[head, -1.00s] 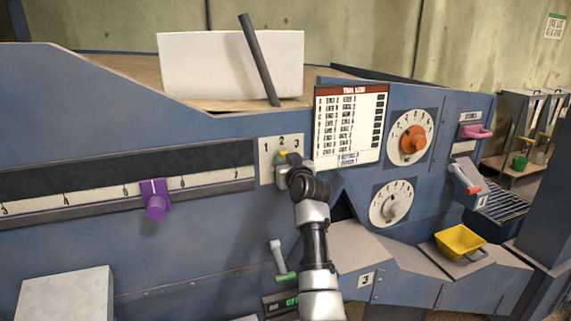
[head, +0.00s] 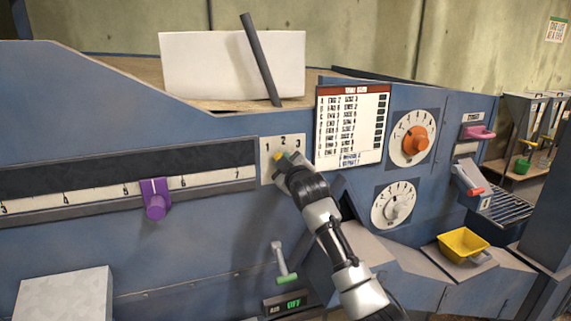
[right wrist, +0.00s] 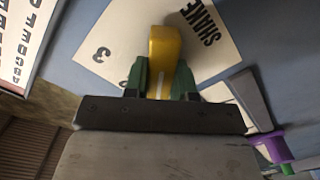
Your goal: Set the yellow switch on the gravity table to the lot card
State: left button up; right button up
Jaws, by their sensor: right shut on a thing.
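The yellow switch (head: 278,157) sits on a white plate (head: 268,173) marked 1, 2, 3 on the gravity table's blue front. My right gripper (head: 289,163) is shut on the switch, whose tip leans up and left, around the 1 and 2 side. In the right wrist view the green fingertips (right wrist: 162,82) hold both sides of the yellow switch (right wrist: 164,58), beside the "3" and the word SHAKE on the plate. The card (head: 351,125) with a red header hangs right of the plate; its small rows are hard to read. My left gripper is out of view.
A purple slider (head: 154,198) is left of the plate. An orange knob (head: 414,141) and a grey knob (head: 397,207) are on the right. A yellow scoop (head: 462,245) rests on a ledge at right.

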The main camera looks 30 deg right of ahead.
jog(key=shift+f+n, duration=0.1)
jog(key=shift+n, duration=0.2)
dwell(0.4)
jog(key=o, duration=0.9)
jog(key=shift+s+a, duration=0.1)
jog(key=b+v, duration=0.4)
jog(key=v, duration=0.6)
jog(key=shift+s+b, duration=0.35)
